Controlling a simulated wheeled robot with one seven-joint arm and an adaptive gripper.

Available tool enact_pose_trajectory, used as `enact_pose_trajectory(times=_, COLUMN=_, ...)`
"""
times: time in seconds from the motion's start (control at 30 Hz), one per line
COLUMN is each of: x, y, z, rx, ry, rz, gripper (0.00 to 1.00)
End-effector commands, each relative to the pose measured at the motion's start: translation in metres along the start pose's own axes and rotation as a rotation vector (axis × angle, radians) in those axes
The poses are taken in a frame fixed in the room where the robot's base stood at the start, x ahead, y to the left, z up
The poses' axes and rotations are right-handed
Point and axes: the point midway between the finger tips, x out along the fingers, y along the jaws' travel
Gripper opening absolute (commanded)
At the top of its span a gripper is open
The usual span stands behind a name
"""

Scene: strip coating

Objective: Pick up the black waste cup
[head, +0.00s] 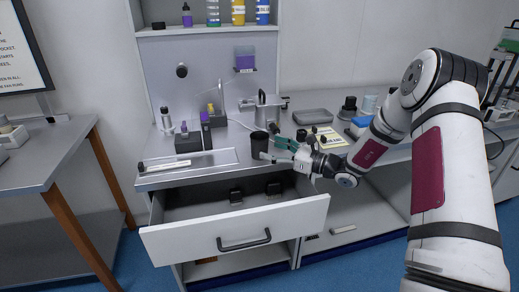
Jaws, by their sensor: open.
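The black waste cup (259,143) stands upright near the front edge of the worktop, above the open drawer. My gripper (272,149) reaches in from the right, low over the worktop. Its fingers are apart and point left toward the cup. The fingertips are right at the cup's right side; I cannot tell whether they touch it or lie around it. Part of the worktop behind the fingers is hidden.
An open drawer (235,228) sticks out below the cup. A metal strip tray (188,165) lies to the left, with dark holders behind it. A metal press-like device (264,112) stands behind the cup. A grey tray (313,116) and a yellow card (328,139) lie to the right.

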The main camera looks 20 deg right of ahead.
Motion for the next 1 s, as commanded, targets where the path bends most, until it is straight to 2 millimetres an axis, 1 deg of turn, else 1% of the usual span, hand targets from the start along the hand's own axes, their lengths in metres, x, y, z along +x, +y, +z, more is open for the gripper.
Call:
enact_pose_trajectory(times=0.17, x=0.014, y=0.001, z=0.001, rx=-0.001, ry=0.000, rz=0.004, gripper=0.73)
enact_pose_trajectory(times=0.4, x=0.047, y=0.001, z=0.001, rx=-0.001, ry=0.000, rz=0.003, gripper=0.73)
enact_pose_trajectory(times=0.5, x=0.052, y=0.000, z=0.002, rx=-0.001, ry=0.000, rz=0.002, gripper=0.73)
enact_pose_trajectory(times=0.67, x=0.052, y=0.000, z=0.002, rx=0.000, ry=0.000, rz=0.001, gripper=0.73)
enact_pose_trajectory(times=0.7, x=0.052, y=0.000, z=0.002, rx=0.000, ry=0.000, rz=0.001, gripper=0.68)
enact_pose_trajectory(times=0.77, x=0.052, y=0.000, z=0.002, rx=0.000, ry=0.000, rz=0.001, gripper=0.55)
enact_pose_trajectory(times=0.8, x=0.052, y=0.001, z=0.002, rx=0.000, ry=0.000, rz=0.001, gripper=0.46)
enact_pose_trajectory(times=0.9, x=0.052, y=0.001, z=0.002, rx=0.000, ry=0.000, rz=0.001, gripper=0.26)
enact_pose_trajectory(times=1.0, x=0.052, y=0.001, z=0.002, rx=0.000, ry=0.000, rz=0.001, gripper=0.26)
